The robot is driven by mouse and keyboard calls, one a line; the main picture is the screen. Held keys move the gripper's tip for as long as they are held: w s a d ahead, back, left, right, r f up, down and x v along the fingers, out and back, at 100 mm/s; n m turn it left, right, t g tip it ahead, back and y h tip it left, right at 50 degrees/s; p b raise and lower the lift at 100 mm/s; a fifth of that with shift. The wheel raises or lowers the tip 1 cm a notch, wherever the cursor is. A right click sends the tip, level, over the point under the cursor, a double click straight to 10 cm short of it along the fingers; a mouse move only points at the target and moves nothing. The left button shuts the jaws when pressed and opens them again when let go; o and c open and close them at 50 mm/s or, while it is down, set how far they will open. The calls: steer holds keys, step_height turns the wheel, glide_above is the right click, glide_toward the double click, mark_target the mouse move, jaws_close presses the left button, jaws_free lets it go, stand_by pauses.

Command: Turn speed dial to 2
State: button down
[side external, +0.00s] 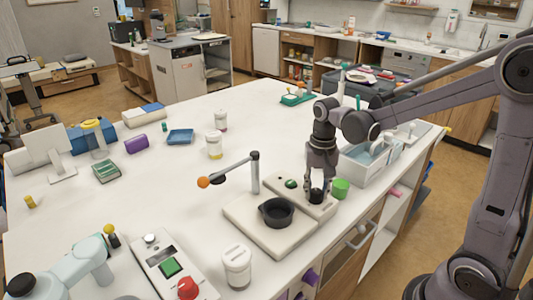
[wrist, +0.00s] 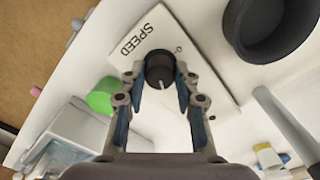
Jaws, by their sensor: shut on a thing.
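The speed dial (wrist: 159,66) is a small black knob with a pale pointer line at its lower edge in the wrist view. It sits on a white panel (wrist: 172,28) printed SPEED; number marks are not readable. In the side view the dial (side external: 316,197) is at the front end of the panel, partly hidden by my fingers. My gripper (wrist: 160,78) has its two fingertips closed on opposite sides of the dial. In the side view my gripper (side external: 318,188) points down over it.
A black round bowl (side external: 277,212) on a white base and an upright post with an orange-tipped arm (side external: 204,182) stand left of the panel. A green cylinder (side external: 341,187) and a white bin (side external: 362,165) stand close on the right. The table's middle is mostly clear.

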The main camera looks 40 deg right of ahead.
mark_target(317, 191)
stand_by(0.3)
steer(key=c, duration=1)
jaws_free()
step_height(317, 191, up, 12)
steer(key=shift+r, duration=0.1)
steer(key=shift+s+a+f+n+t, duration=0.9)
steer(key=shift+s+a+n+t, duration=0.3)
steer(key=shift+n, duration=0.25)
steer(key=shift+s+a+f+n+t, duration=0.95)
steer(key=shift+s+n+t, duration=0.25)
steer(key=shift+s+n, duration=0.2)
steer(key=shift+s+a+f+n+t, duration=0.9)
steer(key=shift+s+a+n+t, duration=0.3)
steer(key=shift+n, duration=0.25)
